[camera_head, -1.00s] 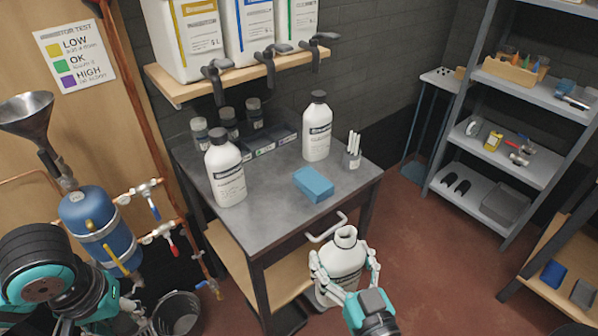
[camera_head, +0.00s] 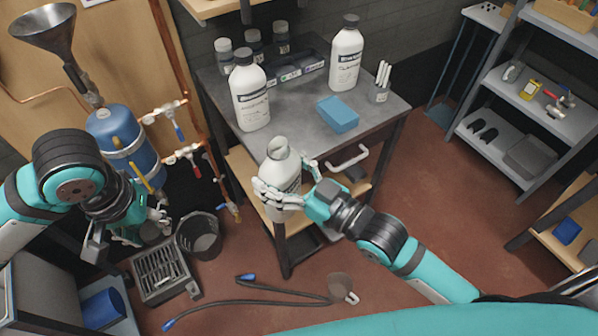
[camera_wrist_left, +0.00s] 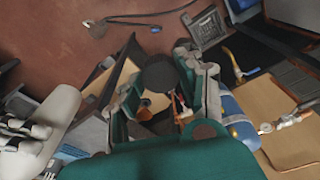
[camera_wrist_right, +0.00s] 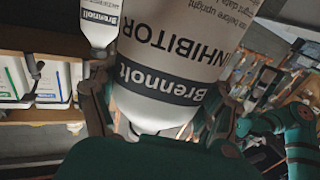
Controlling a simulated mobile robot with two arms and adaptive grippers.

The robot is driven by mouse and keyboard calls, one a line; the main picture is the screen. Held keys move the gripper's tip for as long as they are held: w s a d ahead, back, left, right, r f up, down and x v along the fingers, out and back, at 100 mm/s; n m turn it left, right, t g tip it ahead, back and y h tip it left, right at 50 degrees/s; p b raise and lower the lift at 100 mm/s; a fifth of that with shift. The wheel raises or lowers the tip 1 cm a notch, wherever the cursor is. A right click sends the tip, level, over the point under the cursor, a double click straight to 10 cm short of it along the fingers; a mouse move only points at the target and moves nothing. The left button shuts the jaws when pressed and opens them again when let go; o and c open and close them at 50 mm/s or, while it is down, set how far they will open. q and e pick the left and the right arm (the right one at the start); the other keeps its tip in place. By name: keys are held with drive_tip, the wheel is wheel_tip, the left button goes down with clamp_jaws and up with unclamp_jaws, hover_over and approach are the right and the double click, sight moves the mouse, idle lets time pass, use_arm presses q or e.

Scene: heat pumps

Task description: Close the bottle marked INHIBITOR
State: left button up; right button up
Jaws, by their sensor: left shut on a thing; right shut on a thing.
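The white INHIBITOR bottle (camera_head: 283,165) is upright with an open, uncapped neck. Its label reads INHIBITOR in the right wrist view (camera_wrist_right: 185,45). My right gripper (camera_head: 287,188) is shut around its body and holds it in front of the workbench. My left gripper (camera_head: 140,228) is at the left, low in front of the blue tank and well apart from the bottle. In the left wrist view, its fingers are shut on a dark round cap (camera_wrist_left: 159,73). The cap is not clear in the head view.
Two capped white bottles stand on the workbench (camera_head: 285,130), one at the left (camera_head: 249,95), one at the back right (camera_head: 346,58). A blue sponge (camera_head: 338,114) lies between. A bucket (camera_head: 199,235), crate (camera_head: 163,272) and hose (camera_head: 285,290) are on the floor. A funnel (camera_head: 45,28) tops the tank.

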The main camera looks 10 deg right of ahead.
idle(0.4)
use_arm(q)
drive_tip(key=shift+d+r, duration=0.1)
drive_tip(key=shift+d, duration=0.05)
drive_tip(key=w+d+r+m, duration=0.1)
drive_tip(key=w+d+r, duration=0.25)
drive_tip(key=d, duration=0.25)
drive_tip(key=w+d+r+m, duration=0.2)
drive_tip(key=w+d+r, duration=0.1)
drive_tip(key=d+r, duration=0.3)
wheel_tip(320, 180, up, 8)
drive_tip(key=m, duration=0.2)
hover_over(276, 142)
drive_tip(key=shift+s+h, duration=0.25)
drive_tip(key=shift+h, duration=0.05)
drive_tip(key=shift+f, duration=2)
drive_tip(key=shift+a, duration=0.1)
